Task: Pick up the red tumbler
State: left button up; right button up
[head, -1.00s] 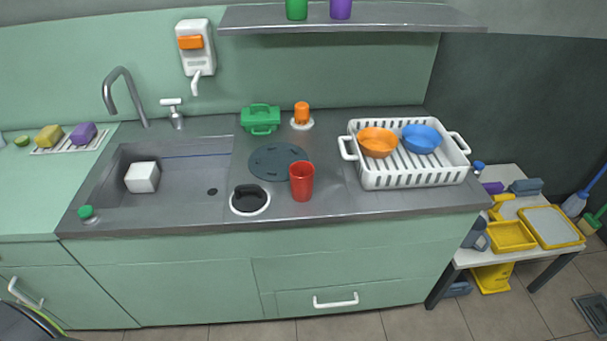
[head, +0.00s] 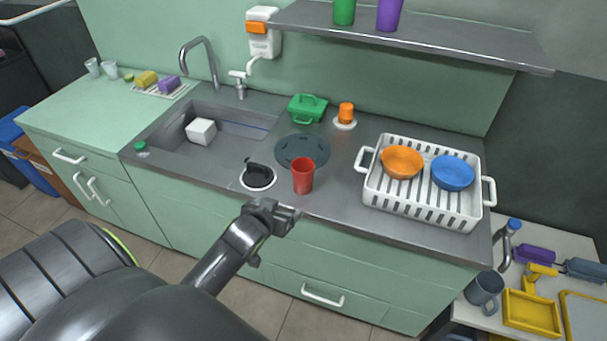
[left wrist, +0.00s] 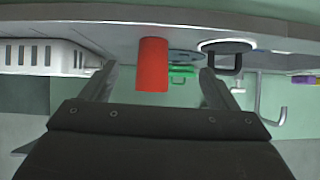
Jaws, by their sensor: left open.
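The red tumbler (head: 303,176) stands upright on the grey counter near its front edge, right of a round white-rimmed fitting with a black handle. My left gripper (head: 284,212) is in front of the counter, short of the tumbler and apart from it. In the left wrist view, which is upside down, the tumbler (left wrist: 152,65) shows beyond and between the two spread fingers (left wrist: 157,75). The left gripper is open and empty. My right gripper is not in view.
A white dish rack (head: 425,205) with an orange bowl (head: 402,162) and a blue bowl (head: 453,172) stands right of the tumbler. The black-handled fitting (head: 258,177) is close on its left. A dark round mat (head: 302,150) lies behind it.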

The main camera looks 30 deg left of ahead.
aim_at(299, 179)
pick_arm(q)
notch_tip(299, 179, up, 6)
jog(key=w+f, duration=0.1)
jog(key=shift+t, duration=0.4)
jog(key=x, duration=0.3)
jog(key=p+x, duration=0.1)
jog(key=x, duration=0.5)
jog(key=shift+w+d, duration=0.2)
jog(key=shift+w, duration=0.2)
jog(key=shift+p+x, duration=0.65)
jog(key=shift+x, duration=2.65)
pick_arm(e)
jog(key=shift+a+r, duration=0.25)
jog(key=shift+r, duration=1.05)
pick_arm(q)
jog(key=shift+d+r, duration=0.1)
jog(key=shift+d, duration=0.05)
jog(key=c, duration=1.1)
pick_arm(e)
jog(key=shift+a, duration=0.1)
pick_arm(q)
jog(key=shift+o, duration=0.2)
